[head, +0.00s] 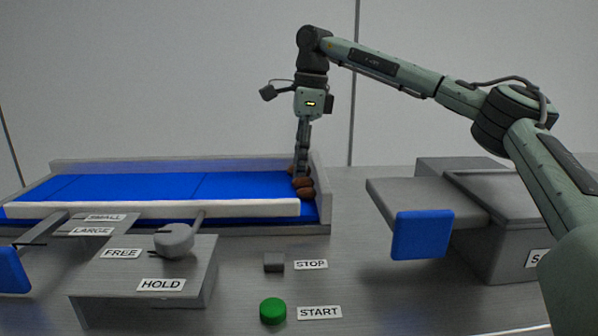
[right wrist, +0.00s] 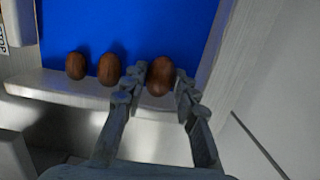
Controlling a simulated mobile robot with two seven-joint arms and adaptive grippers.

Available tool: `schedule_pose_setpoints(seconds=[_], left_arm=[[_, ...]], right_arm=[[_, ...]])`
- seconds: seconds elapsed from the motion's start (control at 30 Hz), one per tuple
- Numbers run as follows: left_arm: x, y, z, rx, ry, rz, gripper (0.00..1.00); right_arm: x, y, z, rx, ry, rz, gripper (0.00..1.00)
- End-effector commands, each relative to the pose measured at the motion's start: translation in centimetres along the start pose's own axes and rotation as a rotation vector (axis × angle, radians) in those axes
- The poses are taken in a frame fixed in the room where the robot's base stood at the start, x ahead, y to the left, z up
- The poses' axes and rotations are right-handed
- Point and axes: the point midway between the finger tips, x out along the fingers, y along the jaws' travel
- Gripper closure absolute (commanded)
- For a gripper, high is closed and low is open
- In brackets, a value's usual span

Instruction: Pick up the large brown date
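The large brown date (right wrist: 160,76) is at the right end of a short row of brown dates on the blue belt in the right wrist view. My right gripper (right wrist: 160,84) has one finger on each side of it, both seemingly touching it. In the head view my right gripper (head: 301,172) points down at the belt's right end, with brown dates (head: 304,187) by its fingertips, partly hidden by them. The date does not look clearly raised from the belt. My left gripper is not in view.
Two smaller dates (right wrist: 109,69) (right wrist: 76,66) lie left of the gripped one. The belt (head: 150,186) has a pale front rail (head: 150,209) and a grey end wall (head: 321,180). A green START button (head: 273,311), a grey STOP button (head: 274,262) and a lever knob (head: 175,240) stand in front.

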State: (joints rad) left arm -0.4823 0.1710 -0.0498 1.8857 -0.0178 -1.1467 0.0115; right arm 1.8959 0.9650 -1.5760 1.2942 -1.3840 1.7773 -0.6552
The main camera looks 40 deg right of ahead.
Motion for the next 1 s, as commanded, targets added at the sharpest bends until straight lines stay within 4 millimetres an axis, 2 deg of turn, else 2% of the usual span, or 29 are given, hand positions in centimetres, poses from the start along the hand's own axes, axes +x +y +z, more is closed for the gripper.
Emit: schedule_pose_setpoints(seconds=[0.1, 0.43, 0.57, 0.8, 1.0], left_arm=[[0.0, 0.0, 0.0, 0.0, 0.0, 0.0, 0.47], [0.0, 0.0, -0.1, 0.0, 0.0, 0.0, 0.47], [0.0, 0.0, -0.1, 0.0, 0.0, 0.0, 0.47], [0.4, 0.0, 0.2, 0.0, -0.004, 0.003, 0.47], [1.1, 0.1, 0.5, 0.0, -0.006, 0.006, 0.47]], right_arm=[[0.0, 0.0, 0.0, 0.0, 0.0, 0.0, 0.86], [-0.7, 0.0, 0.2, -0.001, -0.001, -0.002, 0.87], [-2.7, 0.0, 0.4, -0.001, -0.003, -0.002, 0.87], [-7.6, 0.0, 1.0, 0.0, -0.002, -0.002, 0.87], [-9.7, -0.1, 1.2, -0.001, -0.001, 0.0, 0.87]])
